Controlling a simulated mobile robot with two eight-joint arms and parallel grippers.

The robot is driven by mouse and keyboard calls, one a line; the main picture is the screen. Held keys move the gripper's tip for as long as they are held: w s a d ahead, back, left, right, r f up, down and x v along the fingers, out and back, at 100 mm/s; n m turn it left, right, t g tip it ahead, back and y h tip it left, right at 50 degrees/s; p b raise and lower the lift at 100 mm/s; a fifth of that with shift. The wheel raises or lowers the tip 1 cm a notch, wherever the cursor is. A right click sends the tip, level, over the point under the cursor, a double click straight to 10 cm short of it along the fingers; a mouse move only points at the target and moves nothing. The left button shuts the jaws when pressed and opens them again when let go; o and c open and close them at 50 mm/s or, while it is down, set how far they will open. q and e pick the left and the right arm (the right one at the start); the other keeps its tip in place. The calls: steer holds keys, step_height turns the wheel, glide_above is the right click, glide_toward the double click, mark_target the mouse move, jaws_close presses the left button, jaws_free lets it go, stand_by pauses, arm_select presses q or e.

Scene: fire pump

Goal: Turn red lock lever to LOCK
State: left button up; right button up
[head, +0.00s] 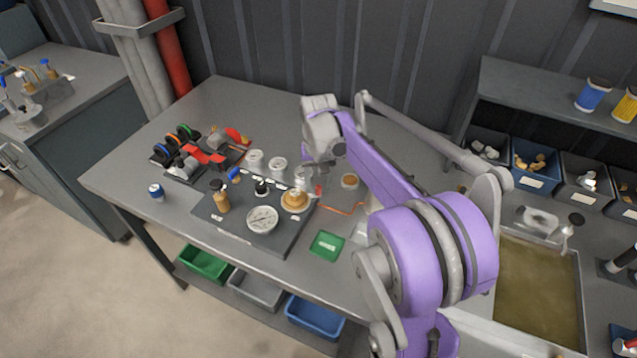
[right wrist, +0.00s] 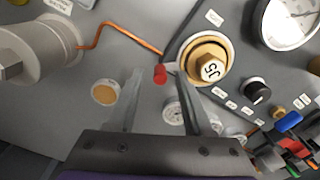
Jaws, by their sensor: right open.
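The red lock lever (right wrist: 160,74) shows as a small red knob beside the brass fitting (right wrist: 207,62) in the right wrist view. In the head view the lever (head: 318,190) is a small red spot just right of the brass fitting (head: 295,200) on the grey pump panel (head: 235,232). My right gripper (right wrist: 159,80) is open, with its fingertips on either side of the red knob. I cannot tell whether they touch it. In the head view my right gripper (head: 311,178) hangs over the panel's right edge. My left gripper is not in view.
A pressure gauge (head: 262,219), a wooden-handled tool (head: 220,197) and a black knob (head: 262,188) are close by. An orange bent rod (right wrist: 118,36) lies near a grey cylinder (right wrist: 40,48).

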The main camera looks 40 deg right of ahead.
jaws_close()
stand_by(1.4)
